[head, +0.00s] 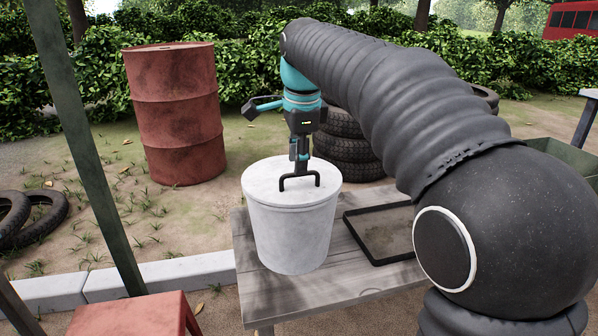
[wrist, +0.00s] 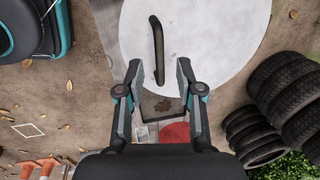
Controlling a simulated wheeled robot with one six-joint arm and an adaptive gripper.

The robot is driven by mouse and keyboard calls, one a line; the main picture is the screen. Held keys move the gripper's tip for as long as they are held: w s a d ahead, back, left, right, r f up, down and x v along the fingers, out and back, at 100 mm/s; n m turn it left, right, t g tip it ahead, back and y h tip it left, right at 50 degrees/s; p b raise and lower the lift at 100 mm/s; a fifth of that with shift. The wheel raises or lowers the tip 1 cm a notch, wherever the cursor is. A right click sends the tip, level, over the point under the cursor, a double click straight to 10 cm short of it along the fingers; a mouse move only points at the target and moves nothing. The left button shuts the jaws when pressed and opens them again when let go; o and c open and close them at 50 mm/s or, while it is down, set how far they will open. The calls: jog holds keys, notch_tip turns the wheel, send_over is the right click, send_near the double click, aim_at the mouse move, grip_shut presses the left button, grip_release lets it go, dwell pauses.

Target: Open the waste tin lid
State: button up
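The waste tin (head: 291,235) is a pale grey, round tin standing on a wooden table. Its flat lid (head: 262,180) sits level on top, closed, with a dark bar handle (head: 300,178) standing up from it. In the wrist view the lid (wrist: 200,35) fills the upper middle, and the handle (wrist: 157,45) runs nearly up and down the picture. My gripper (head: 299,165) points down just above the handle. In the wrist view my gripper (wrist: 159,70) is open, with the handle's near end between its fingertips in the picture. Contact cannot be told.
The wooden table (head: 330,302) also bears a shallow dark tray (head: 385,232) right of the tin. A red drum (head: 176,115) and stacked tyres (head: 345,145) stand behind. A green post (head: 85,140) rises at left. A red surface (head: 130,315) is at the lower left.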

jog(key=shift+w+a+f, duration=0.1)
jog(key=shift+w+f, duration=0.1)
jog(key=shift+f, duration=0.9)
grip_shut()
